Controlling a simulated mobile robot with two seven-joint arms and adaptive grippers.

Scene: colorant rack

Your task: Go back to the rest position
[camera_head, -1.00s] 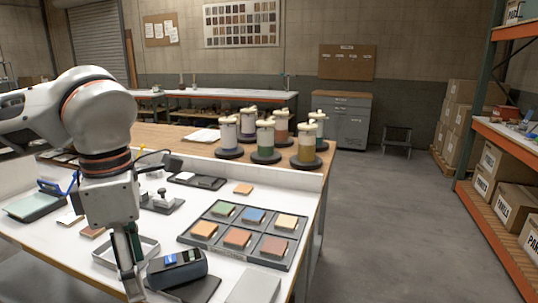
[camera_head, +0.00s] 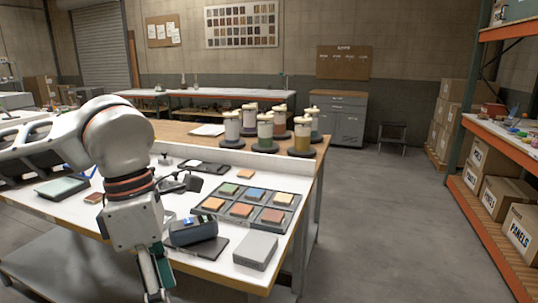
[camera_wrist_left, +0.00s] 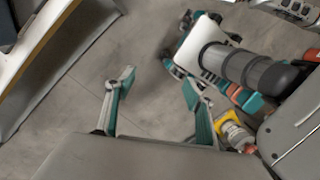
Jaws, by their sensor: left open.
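My left arm comes in from the left in the head view, with its gripper (camera_head: 156,277) pointing down in front of the table's near edge. In the left wrist view the left gripper (camera_wrist_left: 157,92) is open, its two teal-tipped fingers spread apart with nothing between them. Grey floor shows beneath it. Part of my other arm, with a dark cylinder and teal parts, shows at the upper right of the wrist view. The right gripper cannot be made out clearly.
The white table (camera_head: 222,264) holds a dark tray (camera_head: 290,200) of several coloured samples, a dark blue-grey device (camera_head: 193,230) and a grey block (camera_head: 256,250). Several colorant canisters (camera_head: 265,132) stand behind. An orange shelf rack (camera_head: 484,206) is at right; floor (camera_head: 385,220) between is clear.

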